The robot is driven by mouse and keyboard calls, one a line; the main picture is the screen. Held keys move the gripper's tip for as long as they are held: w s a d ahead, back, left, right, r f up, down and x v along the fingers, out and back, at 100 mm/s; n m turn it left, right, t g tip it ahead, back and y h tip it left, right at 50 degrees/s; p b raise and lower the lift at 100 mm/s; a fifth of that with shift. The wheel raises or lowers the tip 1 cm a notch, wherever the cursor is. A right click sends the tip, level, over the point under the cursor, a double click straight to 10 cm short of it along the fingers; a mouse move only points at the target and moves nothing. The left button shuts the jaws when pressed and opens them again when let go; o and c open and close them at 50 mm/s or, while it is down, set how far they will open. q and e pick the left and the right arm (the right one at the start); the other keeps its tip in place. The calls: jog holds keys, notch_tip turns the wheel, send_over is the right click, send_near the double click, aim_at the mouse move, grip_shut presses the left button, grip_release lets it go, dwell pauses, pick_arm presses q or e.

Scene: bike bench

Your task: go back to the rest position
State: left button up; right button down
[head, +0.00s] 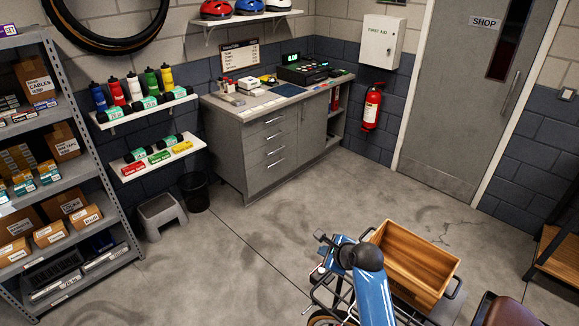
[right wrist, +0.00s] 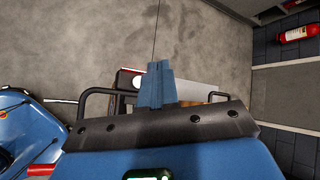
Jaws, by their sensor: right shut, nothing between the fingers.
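My right gripper (head: 337,243) is at the lower middle of the head view, beside the left end of a wooden crate (head: 421,251). In the right wrist view the blue fingers of the right gripper (right wrist: 158,66) are together, with nothing held between them. Behind them are a dark tubular rack (right wrist: 92,97) and a small red and white lamp (right wrist: 127,80). I cannot tell whether the fingers touch any of these. My left gripper is in neither view.
The crate sits on a bike whose brown saddle (head: 506,310) shows at the lower right. Grey floor (head: 225,265) is clear to the left. A workbench (head: 270,145), step stool (head: 161,215), black bin (head: 195,191) and loaded shelving (head: 100,190) stand farther off. A fire extinguisher (head: 371,106) hangs on the wall.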

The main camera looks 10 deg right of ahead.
jog(key=w+d+r+n+t+h, duration=0.1)
jog(key=w+d+r+n+t, duration=0.1)
jog(key=w+r+n+t, duration=0.4)
jog(key=s+f+n+t+b, duration=0.1)
jog(key=s+f+n+b, duration=0.4)
jog(key=s, duration=0.7)
jog(key=s+d+f+n+t+h+b, duration=0.1)
jog(key=s+f+n+b, duration=0.3)
jog(key=s, duration=0.9)
jog(key=s+f+n+t+h+b, duration=0.1)
jog(key=s+f+n+b, duration=0.4)
jog(key=s, duration=0.8)
jog(key=n, duration=0.3)
jog(key=shift+s+d+f+t+b, duration=0.15)
jog(key=shift+d+f+t+b, duration=0.05)
jog(key=shift+f+t+b, duration=0.15)
